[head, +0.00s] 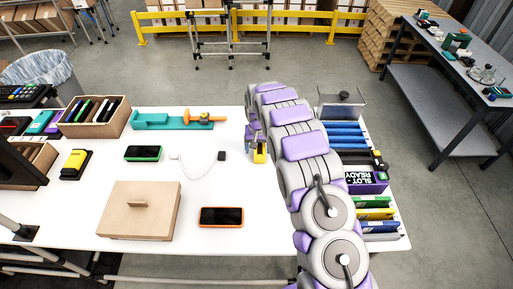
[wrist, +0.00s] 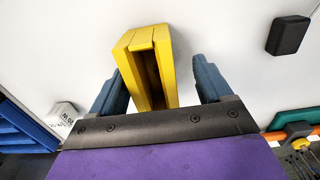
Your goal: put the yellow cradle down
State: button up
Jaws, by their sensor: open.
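The yellow cradle (head: 260,153) is on the white table, right of the middle, close in front of my arm. In the wrist view the cradle (wrist: 147,62) is a yellow open-topped block with a dark slot, and it appears to rest on the white surface. My gripper (wrist: 157,82) is open, with one blue-grey finger on each side of the cradle. A gap shows beside the right finger; the left finger is nearer, and I cannot tell if it touches. In the head view my gripper (head: 254,140) is partly hidden by my arm.
A slotted rack (head: 372,180) with blue, purple, yellow and green items stands on the right, partly behind my arm. A black charger block (head: 222,156) with a white cable lies left of the cradle. A teal tray (head: 165,120), phones and a wooden box (head: 120,220) are farther left.

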aim_at(260, 153)
jog(key=shift+d+r, duration=0.25)
jog(key=shift+d, duration=0.2)
jog(key=shift+r, duration=0.35)
notch_tip(260, 153, up, 11)
jog(key=p, duration=0.1)
jog(key=shift+r+p, duration=0.15)
jog(key=shift+p, duration=0.2)
jog(key=s+d+r+g, duration=0.1)
jog(key=s+d+r, duration=0.4)
jog(key=s+r, duration=0.45)
jog(key=s+d+r, duration=0.5)
jog(key=s+r, duration=0.1)
jog(key=s, duration=0.6)
jog(key=s+d, duration=0.3)
jog(key=s, duration=2.5)
jog(key=shift+s+g, duration=0.25)
jog(key=shift+g, duration=0.15)
